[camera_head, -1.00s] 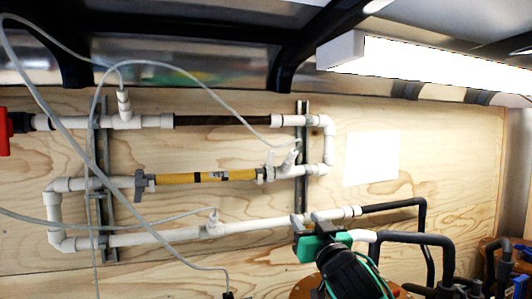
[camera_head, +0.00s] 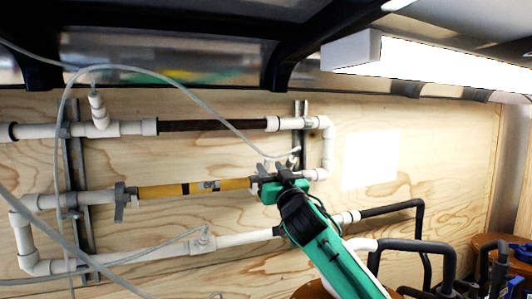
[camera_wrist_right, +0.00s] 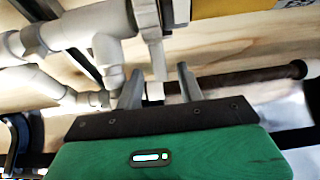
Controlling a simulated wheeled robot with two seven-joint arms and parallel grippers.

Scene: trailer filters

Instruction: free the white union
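The white union (camera_wrist_right: 147,16) sits at the right end of the yellow filter tube (camera_head: 195,188) on the middle pipe run. In the wrist view a white tab hangs from it toward my fingers. My right gripper (camera_head: 272,170) is at the union and hides most of it in the head view. In the wrist view my right gripper (camera_wrist_right: 158,72) is open, its two fingers apart with the tab's lower end between them; I cannot tell whether they touch it. A grey union (camera_head: 125,200) sits at the filter's left end. My left gripper is not in view.
Pipes run above and below on the plywood wall (camera_head: 440,150). Metal struts (camera_head: 299,112) hold them. Thin grey hoses (camera_head: 190,85) hang across the left side. Black hoses (camera_head: 430,248) stand at the lower right. A shelf edge lies above.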

